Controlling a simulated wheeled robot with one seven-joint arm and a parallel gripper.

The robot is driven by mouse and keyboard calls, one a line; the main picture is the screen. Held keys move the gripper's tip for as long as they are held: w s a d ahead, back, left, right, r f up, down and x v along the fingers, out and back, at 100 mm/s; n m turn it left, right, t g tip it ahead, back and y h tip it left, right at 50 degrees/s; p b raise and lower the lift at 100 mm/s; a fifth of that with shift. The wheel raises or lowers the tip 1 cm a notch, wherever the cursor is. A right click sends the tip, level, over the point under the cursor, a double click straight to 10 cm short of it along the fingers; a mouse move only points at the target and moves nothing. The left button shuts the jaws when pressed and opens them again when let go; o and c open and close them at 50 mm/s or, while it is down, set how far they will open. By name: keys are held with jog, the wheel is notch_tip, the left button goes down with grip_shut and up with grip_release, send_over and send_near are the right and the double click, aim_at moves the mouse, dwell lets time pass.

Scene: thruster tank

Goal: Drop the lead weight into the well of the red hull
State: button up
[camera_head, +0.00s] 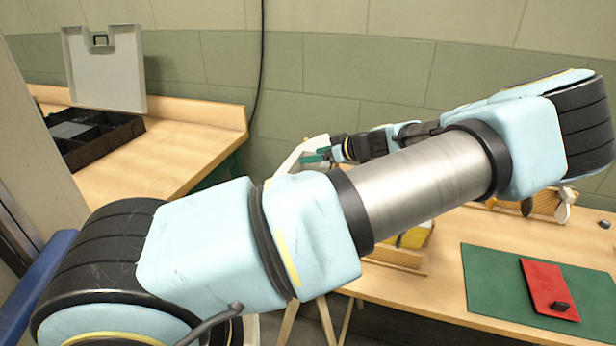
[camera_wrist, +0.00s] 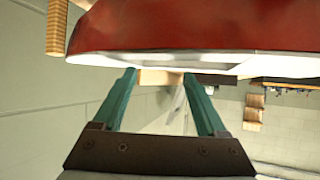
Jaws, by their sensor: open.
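My gripper (camera_wrist: 160,76) has two teal fingers spread apart, with nothing seen between them. A large red hull (camera_wrist: 190,27) with a white lower edge fills the top of the wrist view, close to the fingertips. I cannot tell whether they touch it. In the head view my gripper (camera_head: 318,156) is small and partly hidden by my own arm, beside a pale curved shape (camera_head: 296,158) that may be part of the hull. The hull's well is not visible. I cannot make out the lead weight for certain in either view.
A wooden bench (camera_head: 445,280) at right carries a green mat (camera_head: 490,285) with a flat red piece (camera_head: 541,280) and a small black block (camera_head: 562,306). A yellow item (camera_head: 415,237) sits by a wooden holder. A black divided case (camera_head: 105,140) stands on the left bench. My arm hides the middle.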

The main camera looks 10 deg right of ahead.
jog(key=b+v, duration=0.3)
jog(key=v, duration=0.7)
jog(key=shift+s+d+b, duration=0.2)
jog(key=shift+s+b, duration=0.1)
jog(key=shift+b, duration=0.05)
jog(key=shift+r, duration=0.15)
